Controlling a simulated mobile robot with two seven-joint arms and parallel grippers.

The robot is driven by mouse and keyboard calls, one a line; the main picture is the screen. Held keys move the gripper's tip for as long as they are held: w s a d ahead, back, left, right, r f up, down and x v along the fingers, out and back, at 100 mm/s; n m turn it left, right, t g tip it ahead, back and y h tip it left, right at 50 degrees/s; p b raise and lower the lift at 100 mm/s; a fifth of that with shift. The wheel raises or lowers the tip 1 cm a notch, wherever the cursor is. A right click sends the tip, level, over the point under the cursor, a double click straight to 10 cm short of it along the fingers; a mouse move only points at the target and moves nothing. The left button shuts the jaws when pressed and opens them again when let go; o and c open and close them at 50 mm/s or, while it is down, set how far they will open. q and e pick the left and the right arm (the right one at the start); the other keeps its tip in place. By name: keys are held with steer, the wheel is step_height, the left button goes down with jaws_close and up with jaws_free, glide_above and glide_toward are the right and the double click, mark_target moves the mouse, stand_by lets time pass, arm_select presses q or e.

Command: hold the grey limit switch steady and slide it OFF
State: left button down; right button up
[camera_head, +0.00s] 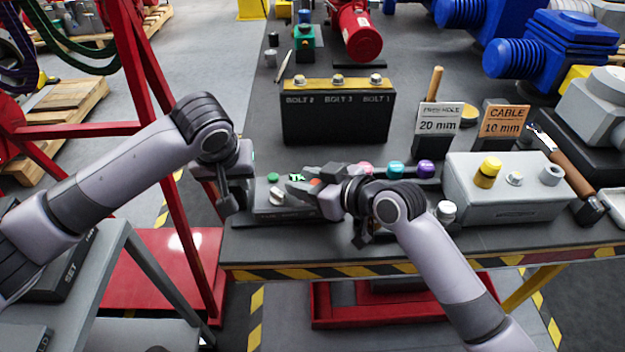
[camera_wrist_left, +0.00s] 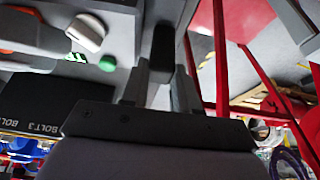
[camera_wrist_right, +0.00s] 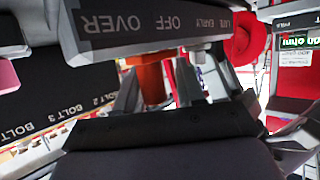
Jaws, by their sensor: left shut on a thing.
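The grey limit switch (camera_head: 262,207) lies on the bench near its front edge, with a green button (camera_head: 273,178) and a white knob (camera_head: 276,193) on top. My left gripper (camera_head: 232,192) is at its left end. In the left wrist view the fingers (camera_wrist_left: 160,80) close on a dark block (camera_wrist_left: 162,50) beside the switch's grey body. My right gripper (camera_head: 318,186) is at the switch's right part. In the right wrist view its open fingers (camera_wrist_right: 157,85) stand around an orange slider (camera_wrist_right: 150,78), with a gap on one side. A label (camera_wrist_right: 155,25) reading "EARLY", "OFF" and "OVER" is above it.
A black bolt block (camera_head: 337,115) stands behind the switch. Pink, teal and purple knobs (camera_head: 396,170) and a grey box with a yellow button (camera_head: 505,200) lie to the right. The striped bench edge (camera_head: 300,272) is in front.

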arm_select(q)
steer(key=shift+s+f, duration=0.2)
steer(key=shift+f, duration=0.1)
arm_select(e)
steer(key=shift+o, duration=0.2)
steer(key=shift+s+d+r, duration=0.15)
steer(key=shift+s+d, duration=0.15)
steer(key=shift+d, duration=0.15)
steer(key=v, duration=1.1)
steer(key=shift+a, duration=0.15)
steer(key=shift+r, duration=0.1)
arm_select(q)
steer(key=c, duration=0.8)
jaws_free()
steer(key=shift+w+r, duration=0.1)
steer(key=shift+r, duration=0.05)
